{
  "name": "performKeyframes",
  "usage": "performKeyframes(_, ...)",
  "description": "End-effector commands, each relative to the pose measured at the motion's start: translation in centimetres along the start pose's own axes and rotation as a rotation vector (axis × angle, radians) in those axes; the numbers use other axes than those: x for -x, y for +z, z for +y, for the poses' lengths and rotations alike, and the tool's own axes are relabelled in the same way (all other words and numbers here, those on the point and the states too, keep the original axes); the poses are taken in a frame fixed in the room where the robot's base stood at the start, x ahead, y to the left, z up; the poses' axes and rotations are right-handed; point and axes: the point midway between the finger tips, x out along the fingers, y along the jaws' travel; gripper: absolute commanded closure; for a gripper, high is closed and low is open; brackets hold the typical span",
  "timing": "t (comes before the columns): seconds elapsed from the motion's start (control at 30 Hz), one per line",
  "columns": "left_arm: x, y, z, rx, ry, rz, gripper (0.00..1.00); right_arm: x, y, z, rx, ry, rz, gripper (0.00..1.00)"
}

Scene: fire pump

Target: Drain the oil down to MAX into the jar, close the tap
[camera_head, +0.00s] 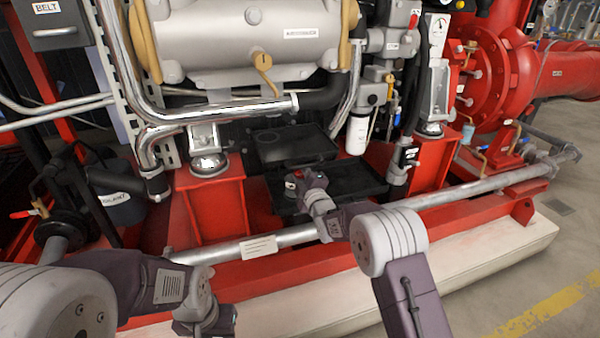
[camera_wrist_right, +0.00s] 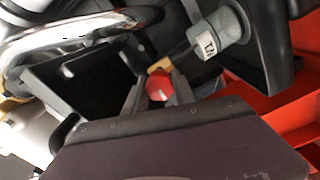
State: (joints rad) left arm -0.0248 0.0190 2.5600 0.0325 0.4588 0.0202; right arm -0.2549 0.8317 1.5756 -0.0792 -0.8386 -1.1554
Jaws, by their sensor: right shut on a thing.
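In the right wrist view a round red tap knob (camera_wrist_right: 159,86) sits between the fingers of my right gripper (camera_wrist_right: 160,92), which is shut on it. A brass piece (camera_wrist_right: 160,65) shows just behind the knob. A grey-green jar (camera_wrist_right: 232,22) with a light label lies just beyond, to the upper right. In the head view my right gripper (camera_head: 300,178) is low at the front of the machine, over the dark tray area; a bit of red shows at it. My left gripper (camera_head: 215,321) is at the lower left; its fingers are hidden. I cannot make out an oil level or MAX mark.
A black tray (camera_head: 358,186) lies under the machine between red supports (camera_head: 215,208). A silver pipe (camera_head: 450,198) runs along the front of the red base. A white filter (camera_head: 357,135) hangs above the tray. A dark bucket (camera_head: 122,200) stands at left.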

Motion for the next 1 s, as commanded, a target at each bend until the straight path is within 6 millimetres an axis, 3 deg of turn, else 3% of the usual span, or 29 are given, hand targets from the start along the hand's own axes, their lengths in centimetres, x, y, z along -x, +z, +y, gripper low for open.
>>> performKeyframes(0.33,0.05,-0.01,0.0,0.0,0.0,0.0,0.64,0.02,-0.02,-0.15,0.104,-0.002,0.001,1.0)
performKeyframes(0.83,0.05,0.0,0.0,0.0,0.0,0.0,0.64,0.02,-0.02,-0.2,0.118,-0.004,0.001,1.0)
performKeyframes(0.87,0.05,0.0,0.0,0.0,0.0,0.0,0.64,0.02,-0.02,-0.2,0.118,-0.004,0.001,0.6)
performKeyframes(0.9,0.04,-0.01,0.0,0.0,0.0,0.0,0.64,0.02,-0.02,-0.2,0.118,-0.004,0.001,0.49)
performKeyframes(1.0,0.05,-0.01,0.0,0.0,0.0,0.0,0.64,0.01,-0.02,-0.16,0.117,-0.003,0.001,0.47)
